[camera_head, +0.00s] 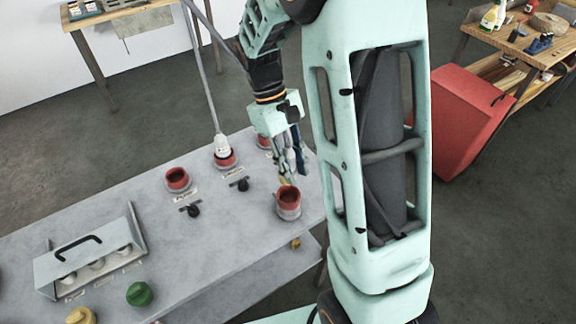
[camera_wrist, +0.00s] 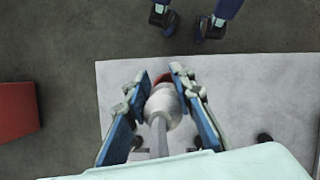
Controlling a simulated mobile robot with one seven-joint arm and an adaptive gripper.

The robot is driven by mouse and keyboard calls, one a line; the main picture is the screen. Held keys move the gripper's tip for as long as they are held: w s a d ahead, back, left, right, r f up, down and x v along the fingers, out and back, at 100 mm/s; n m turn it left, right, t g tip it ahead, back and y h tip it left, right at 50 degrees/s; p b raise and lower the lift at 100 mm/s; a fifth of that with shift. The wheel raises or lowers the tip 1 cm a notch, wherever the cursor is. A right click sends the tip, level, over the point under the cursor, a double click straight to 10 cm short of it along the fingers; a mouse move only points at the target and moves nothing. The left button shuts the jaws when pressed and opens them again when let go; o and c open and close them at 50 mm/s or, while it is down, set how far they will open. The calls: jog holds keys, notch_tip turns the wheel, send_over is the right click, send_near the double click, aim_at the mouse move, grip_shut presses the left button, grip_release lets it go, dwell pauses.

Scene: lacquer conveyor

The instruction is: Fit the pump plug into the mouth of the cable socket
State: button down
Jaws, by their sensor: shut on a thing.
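My gripper (camera_head: 289,176) is shut on a white plug (camera_head: 291,160), taken as the pump plug, which points down. In the wrist view the plug (camera_wrist: 163,104) sits between the blue fingers (camera_wrist: 161,74) with its grey cable trailing toward the camera. A red, round-mouthed socket (camera_head: 288,204) on a grey base stands on the bench just below the fingertips, taken as the cable socket. A bit of red (camera_wrist: 163,77) shows past the plug in the wrist view. The plug's tip is largely hidden, and I cannot tell whether it touches the rim.
The grey bench (camera_head: 130,205) holds an empty red socket (camera_head: 178,179), one with a white cabled plug in it (camera_head: 222,150), and a partly hidden red one (camera_head: 264,142). A red cabinet (camera_head: 470,110) is at right.

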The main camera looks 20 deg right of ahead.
jog(key=shift+s+d+r+n, duration=0.15)
jog(key=shift+s+r+n, duration=0.15)
jog(key=shift+n, duration=0.1)
jog(key=b, duration=0.3)
send_over(296, 192)
jog(key=s+a, duration=0.1)
jog(key=s, duration=0.2)
jog(key=shift+f, duration=2.6)
jog(key=shift+f+b, duration=0.7)
jog(key=shift+f, duration=1.2)
jog(key=c, duration=1.5)
grip_release()
jog(key=shift+c, duration=0.2)
jog(key=v, duration=1.2)
jog(key=shift+a, duration=0.2)
